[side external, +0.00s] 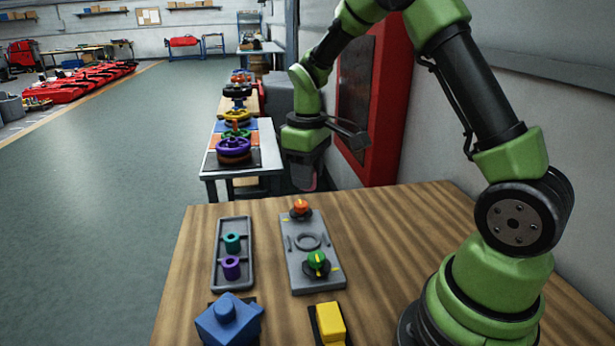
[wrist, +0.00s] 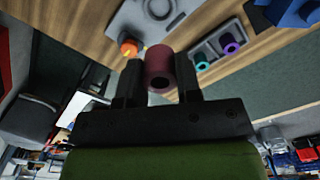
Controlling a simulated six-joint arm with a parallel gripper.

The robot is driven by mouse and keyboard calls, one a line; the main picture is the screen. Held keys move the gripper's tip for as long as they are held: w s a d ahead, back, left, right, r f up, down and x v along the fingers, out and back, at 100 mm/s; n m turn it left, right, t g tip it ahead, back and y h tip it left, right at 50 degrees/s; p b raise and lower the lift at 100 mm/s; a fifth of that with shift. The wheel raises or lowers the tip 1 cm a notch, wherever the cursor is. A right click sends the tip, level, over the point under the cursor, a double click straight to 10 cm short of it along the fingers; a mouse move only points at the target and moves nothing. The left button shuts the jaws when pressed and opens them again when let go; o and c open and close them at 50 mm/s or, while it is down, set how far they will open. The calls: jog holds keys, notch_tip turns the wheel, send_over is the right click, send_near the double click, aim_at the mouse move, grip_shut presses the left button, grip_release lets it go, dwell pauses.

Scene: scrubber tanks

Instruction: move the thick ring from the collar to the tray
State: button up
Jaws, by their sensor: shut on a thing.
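The thick ring (wrist: 160,62) is a dark maroon, thick-walled cylinder with a hole. My gripper (wrist: 160,78) is shut on it, one finger on each side. In the side view my gripper (side external: 303,172) hangs high beyond the table's far edge, and only a dark reddish bit of the ring shows under it. The grey tray (side external: 235,223) lies left on the table, holding a teal ring (side external: 232,242) and a purple ring (side external: 231,267). A grey plate (side external: 296,262) right of the tray bears a round raised rim (side external: 307,241), seemingly the collar, with nothing on it.
The plate carries an orange knob (side external: 301,207) and a green knob (side external: 316,263). A blue block (side external: 229,322) and a yellow block (side external: 331,322) stand at the near edge. Another bench with coloured wheels (side external: 233,148) stands behind. The tray's far end is bare.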

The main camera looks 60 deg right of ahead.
jog(key=shift+r, duration=1.8)
jog(key=s+a+f+m, duration=0.1)
jog(key=s+a+f, duration=0.1)
jog(key=s+a, duration=0.35)
jog(key=n, duration=0.1)
send_over(307, 242)
notch_tip(307, 242, down, 5)
jog(key=shift+s+f, duration=0.1)
jog(key=shift+f, duration=4.7)
jog(key=shift+f, duration=0.2)
jog(key=o, duration=1.1)
jog(key=shift+c, duration=0.2)
